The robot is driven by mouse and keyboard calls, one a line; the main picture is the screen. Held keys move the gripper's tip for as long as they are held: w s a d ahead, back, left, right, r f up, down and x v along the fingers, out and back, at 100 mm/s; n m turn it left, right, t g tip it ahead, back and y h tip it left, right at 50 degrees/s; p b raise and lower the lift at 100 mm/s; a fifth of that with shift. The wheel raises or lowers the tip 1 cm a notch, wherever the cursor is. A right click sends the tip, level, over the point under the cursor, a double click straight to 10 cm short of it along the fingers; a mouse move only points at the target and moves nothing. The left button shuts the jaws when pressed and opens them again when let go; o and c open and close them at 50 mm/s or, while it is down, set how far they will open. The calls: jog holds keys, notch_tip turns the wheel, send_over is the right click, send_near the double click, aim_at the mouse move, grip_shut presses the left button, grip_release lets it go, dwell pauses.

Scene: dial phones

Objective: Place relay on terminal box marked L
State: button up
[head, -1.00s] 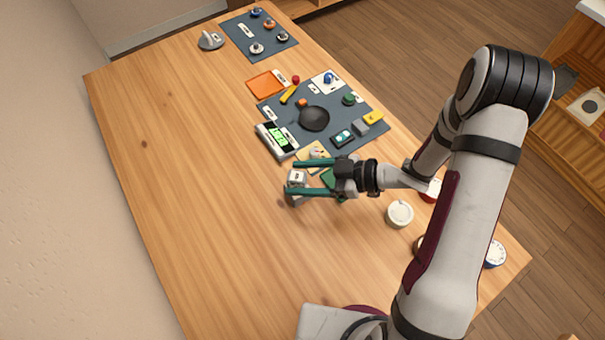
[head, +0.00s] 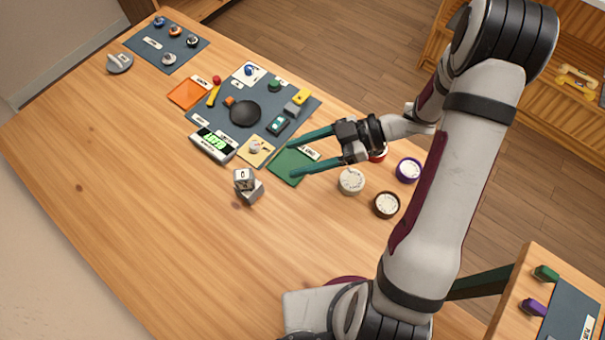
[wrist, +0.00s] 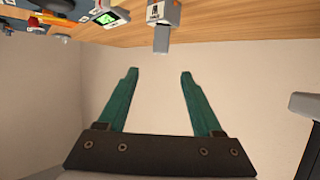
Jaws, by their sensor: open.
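Two small grey blocks stand together on the wood. The labelled block (head: 244,178) touches a plainer grey block (head: 253,194). In the wrist view, where the table is at the top, the labelled block (wrist: 163,11) shows with the plain grey block (wrist: 162,39) on its side away from the table. I cannot tell surely which is the relay or the box, and the label is too small to read. My gripper (head: 292,159) is open and empty, to the right of both blocks and apart from them, over the green mat. Its teal fingers (wrist: 159,72) have nothing between them.
A green mat (head: 284,170) lies below my gripper. Round dials (head: 352,181) stand to the right. A display box (head: 214,146) and a dark mat with several small items (head: 280,99) lie behind. The wood left of the blocks is clear.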

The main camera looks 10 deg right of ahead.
jog(key=w+d+r+m+t+h, duration=0.3)
jog(key=w+m+t+h, duration=0.1)
jog(key=w, duration=0.3)
jog(key=w+d+r+m+t+h, duration=0.25)
jog(key=w+t+h, duration=0.2)
jog(key=w, duration=0.25)
jog(key=s+d+r+m+h, duration=0.5)
jog(key=s+d+m+h, duration=0.1)
jog(key=d+m+h, duration=0.25)
jog(key=s+a+m+g+y, duration=0.2)
jog(key=s+a+m+g, duration=0.2)
jog(key=s, duration=0.9)
jog(key=s+a+m+g+y, duration=0.3)
jog(key=s+a, duration=0.5)
jog(key=s, duration=0.4)
jog(key=shift+s+f+m+g, duration=0.2)
jog(key=shift+s+m+g, duration=0.15)
jog(key=shift+m+g, duration=0.5)
